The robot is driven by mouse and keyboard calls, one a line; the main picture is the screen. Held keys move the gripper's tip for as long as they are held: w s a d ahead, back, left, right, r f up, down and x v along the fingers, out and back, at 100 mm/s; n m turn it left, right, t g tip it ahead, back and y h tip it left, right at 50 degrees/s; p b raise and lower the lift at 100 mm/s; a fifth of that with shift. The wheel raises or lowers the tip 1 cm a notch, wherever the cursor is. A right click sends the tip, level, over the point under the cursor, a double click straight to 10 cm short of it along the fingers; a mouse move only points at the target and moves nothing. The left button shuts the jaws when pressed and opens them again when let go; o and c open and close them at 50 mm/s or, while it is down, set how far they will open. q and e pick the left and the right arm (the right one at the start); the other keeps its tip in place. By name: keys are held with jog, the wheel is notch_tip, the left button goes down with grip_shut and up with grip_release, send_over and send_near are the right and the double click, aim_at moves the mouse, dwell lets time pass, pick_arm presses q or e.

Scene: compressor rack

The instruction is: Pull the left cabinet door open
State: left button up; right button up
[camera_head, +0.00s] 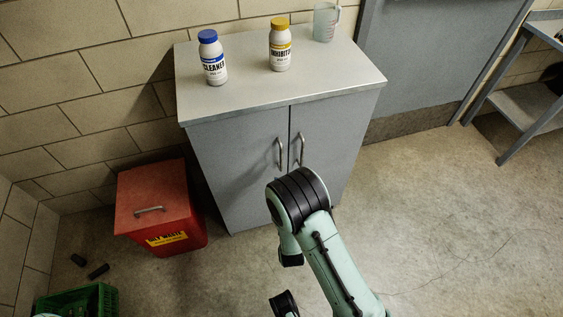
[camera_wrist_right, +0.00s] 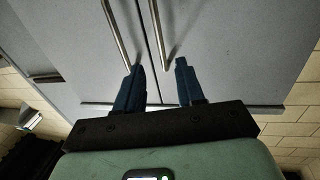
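The grey cabinet's left door (camera_head: 240,165) and right door (camera_head: 325,145) look shut, meeting at a narrow seam. The left door's upright bar handle (camera_head: 280,153) stands beside the seam, close to the right door's handle (camera_head: 301,150). My right arm reaches in front of the cabinet, but I cannot make out its gripper in the head view. In the right wrist view, which looks upside down, my right gripper (camera_wrist_right: 160,64) is open and faces the doors. The end of the left door's handle (camera_wrist_right: 157,35) appears between its fingertips; contact is unclear. My left gripper is out of view.
A cleaner bottle (camera_head: 212,58), an inhibitor bottle (camera_head: 280,45) and a clear jug (camera_head: 326,22) stand on the cabinet top. A red waste bin (camera_head: 155,190) stands left of the cabinet. A green crate (camera_head: 100,300) is at lower left.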

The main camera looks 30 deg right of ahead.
aim_at(281, 159)
jog(key=b+x, duration=0.1)
jog(key=x, duration=0.8)
jog(key=shift+w+f, duration=0.1)
jog(key=shift+w, duration=0.1)
grip_shut()
